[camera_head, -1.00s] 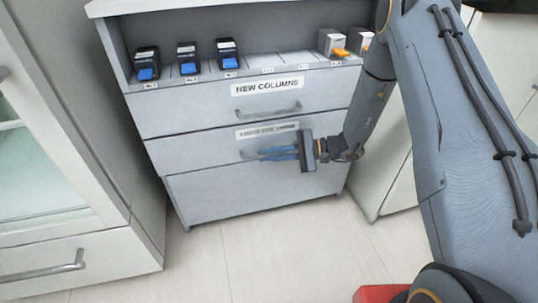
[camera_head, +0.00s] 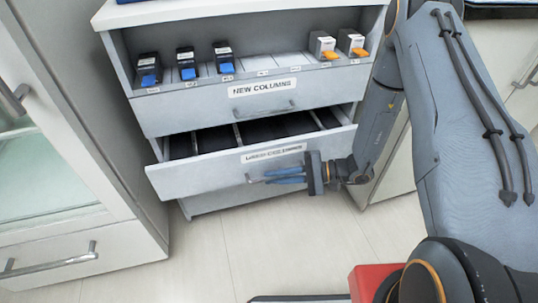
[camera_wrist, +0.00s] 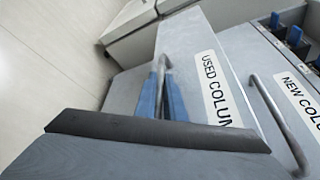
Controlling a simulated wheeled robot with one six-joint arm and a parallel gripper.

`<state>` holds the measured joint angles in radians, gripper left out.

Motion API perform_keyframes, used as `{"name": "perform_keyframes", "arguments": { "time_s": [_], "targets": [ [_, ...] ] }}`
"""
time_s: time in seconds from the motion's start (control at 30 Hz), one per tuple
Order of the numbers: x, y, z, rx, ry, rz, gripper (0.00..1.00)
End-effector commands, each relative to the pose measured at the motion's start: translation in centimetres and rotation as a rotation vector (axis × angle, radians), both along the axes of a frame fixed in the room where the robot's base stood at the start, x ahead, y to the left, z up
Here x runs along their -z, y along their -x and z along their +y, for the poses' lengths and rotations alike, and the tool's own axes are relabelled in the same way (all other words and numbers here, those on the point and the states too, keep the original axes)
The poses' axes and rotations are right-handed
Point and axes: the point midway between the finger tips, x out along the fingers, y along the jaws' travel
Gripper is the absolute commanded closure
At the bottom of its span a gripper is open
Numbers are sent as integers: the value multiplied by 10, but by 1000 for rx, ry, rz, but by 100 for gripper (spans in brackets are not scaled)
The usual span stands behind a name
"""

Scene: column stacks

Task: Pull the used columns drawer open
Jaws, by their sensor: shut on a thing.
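The used columns drawer (camera_head: 200,178) is the middle drawer of the grey cabinet and stands partly open, with dark divided compartments showing inside. Its front, with the label "USED COLUMNS", also shows in the wrist view (camera_wrist: 185,45). My gripper (camera_head: 268,177) is in front of the drawer, its blue fingers shut on the drawer's bar handle (camera_head: 253,181). In the wrist view the blue fingers (camera_wrist: 162,95) close around the handle (camera_wrist: 162,66). Part of the handle is hidden by the fingers.
The closed new columns drawer (camera_head: 190,115) is above. Several black-and-blue and white-and-orange boxes stand on the shelf above it. A white cabinet with a glass door and a drawer handle (camera_head: 50,262) stands at left. The floor in front (camera_head: 200,265) is clear.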

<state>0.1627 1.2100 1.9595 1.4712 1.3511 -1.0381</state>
Motion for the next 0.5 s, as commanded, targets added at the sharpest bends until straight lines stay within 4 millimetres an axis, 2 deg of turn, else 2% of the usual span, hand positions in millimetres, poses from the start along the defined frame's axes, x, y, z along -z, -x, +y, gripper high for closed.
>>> {"name": "perform_keyframes", "arguments": {
  "time_s": [0.03, 0.2, 0.5],
  "targets": [
    [-4, 17, -4, 3, -1, 7, 100],
    [-4, 61, -17, 3, -2, 6, 100],
    [-3, 121, -34, 2, -3, 3, 100]
  ]
}}
